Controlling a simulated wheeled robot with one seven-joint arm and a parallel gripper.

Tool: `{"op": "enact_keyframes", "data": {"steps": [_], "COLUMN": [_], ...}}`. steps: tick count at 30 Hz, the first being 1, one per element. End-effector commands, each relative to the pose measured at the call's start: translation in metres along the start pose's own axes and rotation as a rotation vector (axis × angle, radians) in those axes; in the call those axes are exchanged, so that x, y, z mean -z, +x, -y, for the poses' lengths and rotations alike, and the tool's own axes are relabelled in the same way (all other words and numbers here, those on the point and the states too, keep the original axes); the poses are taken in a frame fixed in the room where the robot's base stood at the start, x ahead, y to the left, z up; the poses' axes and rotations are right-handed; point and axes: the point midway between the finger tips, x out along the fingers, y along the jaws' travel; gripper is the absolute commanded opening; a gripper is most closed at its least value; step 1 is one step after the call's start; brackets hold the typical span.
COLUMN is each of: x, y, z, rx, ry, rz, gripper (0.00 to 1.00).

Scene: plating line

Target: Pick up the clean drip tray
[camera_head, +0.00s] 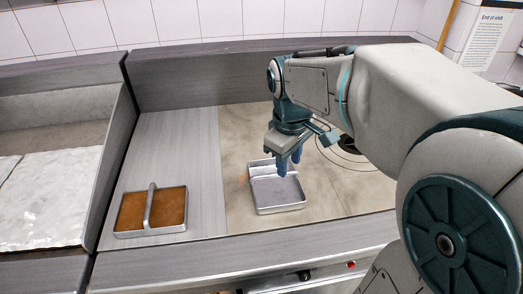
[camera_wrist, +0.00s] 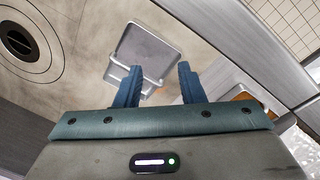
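The clean drip tray (camera_head: 278,208) is a shallow square grey metal tray with an empty floor and a bar handle. It sits on the beige worktop panel in the head view. It also shows in the wrist view (camera_wrist: 150,46), beyond my fingertips. My gripper (camera_head: 289,163) hangs over the tray's far part and hides some of it. In the wrist view my gripper (camera_wrist: 160,68) has its two blue fingers wide apart with nothing between them. The exact height of the fingers above the tray is hard to tell.
A second tray (camera_head: 151,233), holding brown liquid, sits to the left on the grey counter (camera_head: 178,150). A sunken basin (camera_head: 60,135) lies at far left. A round ringed plate (camera_head: 350,150) is behind my arm. A back wall rises behind the counter.

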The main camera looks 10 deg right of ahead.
Motion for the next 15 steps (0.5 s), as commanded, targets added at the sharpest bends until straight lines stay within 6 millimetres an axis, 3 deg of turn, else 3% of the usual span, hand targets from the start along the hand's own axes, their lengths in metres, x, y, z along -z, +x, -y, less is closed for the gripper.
{"op": "enact_keyframes", "data": {"steps": [6,15], "x": [0.058,0.110], "y": [0.020,0.058], "z": [-0.040,-0.082], "rx": [0.098,0.248], "ry": [-0.382,-0.798], "rz": [0.079,0.089], "gripper": [0.35,0.35]}}
